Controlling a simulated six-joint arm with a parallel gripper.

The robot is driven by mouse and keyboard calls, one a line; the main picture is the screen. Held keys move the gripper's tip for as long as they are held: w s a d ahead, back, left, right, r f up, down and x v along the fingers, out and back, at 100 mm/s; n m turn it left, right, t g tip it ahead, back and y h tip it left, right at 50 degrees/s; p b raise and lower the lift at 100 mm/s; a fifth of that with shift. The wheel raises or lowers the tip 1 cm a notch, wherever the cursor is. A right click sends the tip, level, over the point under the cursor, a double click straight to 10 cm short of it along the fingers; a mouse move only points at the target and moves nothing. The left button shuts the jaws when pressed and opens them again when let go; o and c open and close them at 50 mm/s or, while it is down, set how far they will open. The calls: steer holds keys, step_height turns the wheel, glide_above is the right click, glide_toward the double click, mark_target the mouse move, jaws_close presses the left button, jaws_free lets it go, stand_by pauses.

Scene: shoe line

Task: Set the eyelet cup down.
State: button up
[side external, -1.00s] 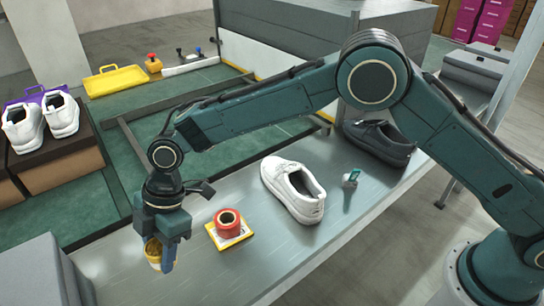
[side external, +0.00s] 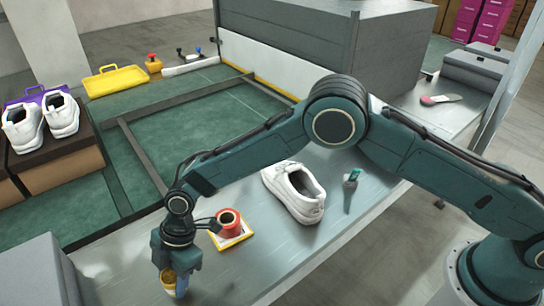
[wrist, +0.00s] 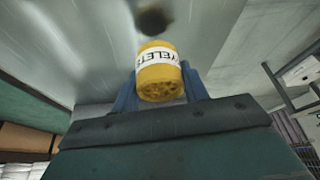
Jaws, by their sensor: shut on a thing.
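The eyelet cup (side external: 168,277) is small and yellow, low in the side view. In the wrist view the eyelet cup (wrist: 158,74) shows a white label with part of the word "EYELETS" and small pieces in its end. My gripper (side external: 171,284) is shut on it, with blue fingers on either side in the wrist view (wrist: 159,92). The cup is over the front part of the grey metal bench (side external: 225,275). A dark round patch shows beyond the cup in the wrist view. I cannot tell whether the cup touches the bench.
A red roll (side external: 229,222) sits on a yellow-edged card (side external: 232,239) right of my gripper. A white shoe (side external: 294,192) and a small green-topped tool (side external: 351,182) lie farther right. A grey box (side external: 42,272) stands at left. The bench is bare between roll and front edge.

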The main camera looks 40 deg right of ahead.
steer(key=shift+f, duration=1.55)
steer(key=o, duration=1.1)
steer(key=shift+f, duration=0.15)
steer(key=shift+c, duration=0.2)
steer(key=v, duration=1.2)
